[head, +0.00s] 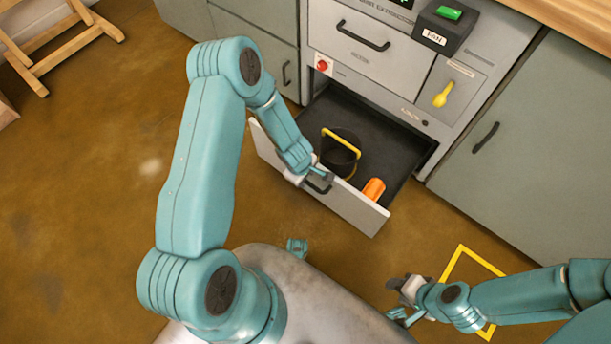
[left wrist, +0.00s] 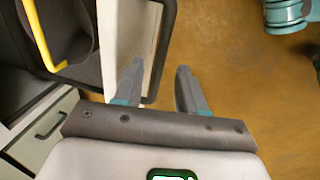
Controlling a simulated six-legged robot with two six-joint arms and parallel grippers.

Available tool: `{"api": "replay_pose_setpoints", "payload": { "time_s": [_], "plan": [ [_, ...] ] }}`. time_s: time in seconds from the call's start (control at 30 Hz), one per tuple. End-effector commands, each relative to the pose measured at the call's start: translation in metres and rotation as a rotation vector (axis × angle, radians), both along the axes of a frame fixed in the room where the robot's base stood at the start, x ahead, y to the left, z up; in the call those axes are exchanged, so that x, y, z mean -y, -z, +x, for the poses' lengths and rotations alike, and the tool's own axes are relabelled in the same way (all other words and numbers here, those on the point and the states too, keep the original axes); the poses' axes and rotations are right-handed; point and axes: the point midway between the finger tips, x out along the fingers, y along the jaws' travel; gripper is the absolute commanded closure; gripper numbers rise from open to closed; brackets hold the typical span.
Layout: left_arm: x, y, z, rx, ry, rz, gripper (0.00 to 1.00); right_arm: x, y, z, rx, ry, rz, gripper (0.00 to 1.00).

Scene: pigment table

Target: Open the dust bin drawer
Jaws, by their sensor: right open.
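The dust bin drawer (head: 345,205) stands pulled well out of the grey cabinet, its pale front facing my body. Inside are a dark bucket (head: 340,160) with a yellow handle and an orange object (head: 374,190). My left gripper (head: 322,182) is at the dark handle on the drawer front. In the left wrist view its two fingers (left wrist: 160,82) are apart, with the handle bar (left wrist: 163,50) between them and gaps visible on both sides. My right gripper (head: 402,300) is open and empty, low over the floor at the right, away from the drawer.
Above the drawer are a closed drawer (head: 372,55), a red knob (head: 322,65), a yellow lever (head: 443,95) and a black box with a green button (head: 448,14). A yellow floor outline (head: 462,255) lies near my right gripper. The brown floor at left is mostly clear.

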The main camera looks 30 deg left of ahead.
Motion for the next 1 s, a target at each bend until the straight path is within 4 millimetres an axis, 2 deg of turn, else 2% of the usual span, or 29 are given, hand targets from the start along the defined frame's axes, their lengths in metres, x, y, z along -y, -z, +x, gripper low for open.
{"api": "replay_pose_setpoints", "payload": {
  "time_s": [0.03,0.2,0.4,0.5,0.67,1.0],
  "plan": [
    [0.0,-0.02,-0.001,0.002,0.0,0.001,0.6,0.0,-0.012,0.0,0.0,0.0,0.0,0.57],
    [-0.001,-0.067,-0.01,0.003,0.0,0.001,0.6,0.0,-0.034,0.0,0.0,0.0,0.0,0.57],
    [-0.002,-0.113,-0.019,0.002,-0.001,0.0,0.6,0.0,-0.057,0.0,0.0,0.0,0.0,0.57],
    [-0.002,-0.127,-0.022,0.002,0.0,0.0,0.6,0.0,-0.064,0.0,0.0,0.0,0.0,0.57],
    [-0.002,-0.137,-0.024,0.0,0.0,-0.001,0.6,0.0,-0.068,0.0,0.0,0.0,0.0,0.57],
    [-0.002,-0.137,-0.025,0.0,0.0,-0.001,0.6,0.0,-0.068,0.0,0.0,0.0,0.0,0.57]
  ]
}}
